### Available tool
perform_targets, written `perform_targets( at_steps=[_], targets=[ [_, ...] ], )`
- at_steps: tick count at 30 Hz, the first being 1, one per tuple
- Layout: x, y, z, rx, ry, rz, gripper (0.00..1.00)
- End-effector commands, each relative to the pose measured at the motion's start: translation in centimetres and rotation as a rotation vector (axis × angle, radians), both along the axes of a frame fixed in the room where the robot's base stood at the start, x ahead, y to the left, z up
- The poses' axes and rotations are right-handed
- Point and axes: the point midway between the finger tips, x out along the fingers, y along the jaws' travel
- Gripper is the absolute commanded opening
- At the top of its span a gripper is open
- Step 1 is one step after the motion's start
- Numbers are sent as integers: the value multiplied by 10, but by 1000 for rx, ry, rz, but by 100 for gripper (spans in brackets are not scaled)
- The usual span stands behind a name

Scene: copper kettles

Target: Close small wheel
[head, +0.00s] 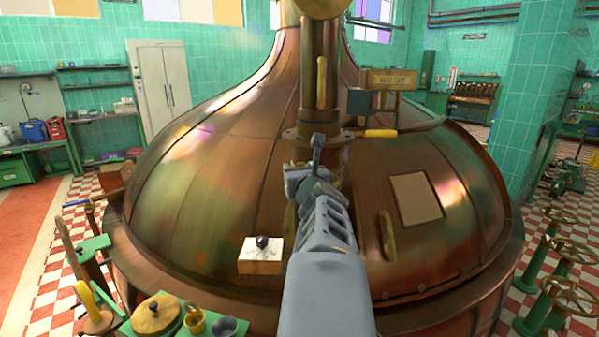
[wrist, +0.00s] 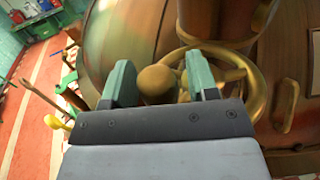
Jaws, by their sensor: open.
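A brass hand wheel (wrist: 259,82) shows in the wrist view on the copper kettle, just beyond my gripper and partly covered by it. My gripper (wrist: 160,80) is open, with its two teal fingers apart. A round brown knob (wrist: 157,84) shows between the fingers; I cannot tell whether it belongs to the wheel or whether the fingers touch it. In the head view my gripper (head: 312,165) is over the kettle's front, at the foot of the upright pipe. My arm hides most of the wheel there.
The copper kettle (head: 220,170) fills the middle. A brass pipe (head: 320,100) rises behind my gripper. A white box with a dark knob (head: 262,254) sits left of my arm. Several larger wheels (head: 568,297) stand at the right. Checkered floor is open at the left.

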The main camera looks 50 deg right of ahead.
Motion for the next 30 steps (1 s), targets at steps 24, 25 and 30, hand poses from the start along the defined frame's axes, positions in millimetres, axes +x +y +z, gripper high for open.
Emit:
perform_targets(
  at_steps=[24,25,30],
  targets=[
    [-61,43,1,0,0,-1,54],
    [-62,43,0,0,0,-1,54],
    [-62,43,0,0,0,0,54]
  ],
)
